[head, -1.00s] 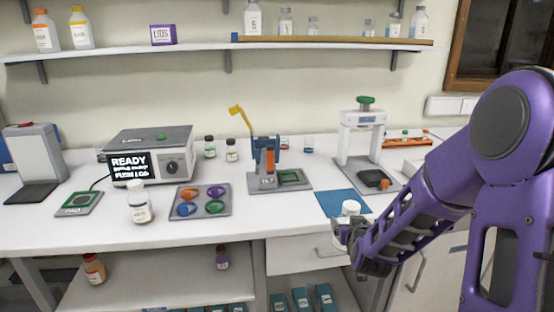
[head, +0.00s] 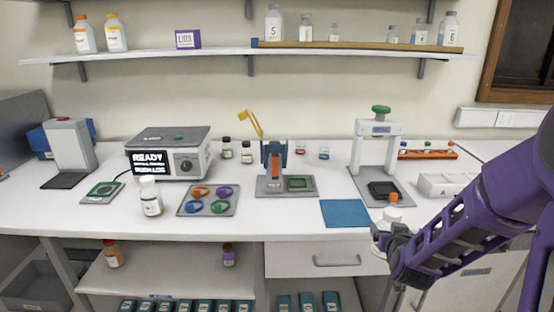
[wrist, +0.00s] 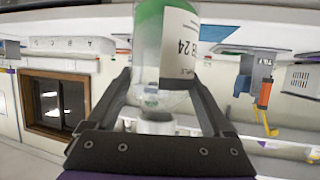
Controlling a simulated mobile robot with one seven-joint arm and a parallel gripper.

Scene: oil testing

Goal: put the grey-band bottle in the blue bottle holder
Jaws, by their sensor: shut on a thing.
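My gripper (head: 384,240) is at the lower right, in front of the bench edge, shut on a bottle. In the wrist view the held bottle (wrist: 150,70) is clear, with a green part, a white label with dark print and a whitish cap-like end between the fingers. The grey tray (head: 209,201) on the bench has several coloured rings. Its blue ring (head: 193,207) is at the front left, empty, and well left of my gripper. A white-capped bottle (head: 151,199) stands left of the tray.
A blue mat (head: 345,213) lies bare near the front edge. A white press (head: 376,150) and a small orange-topped item (head: 393,199) are near my gripper.

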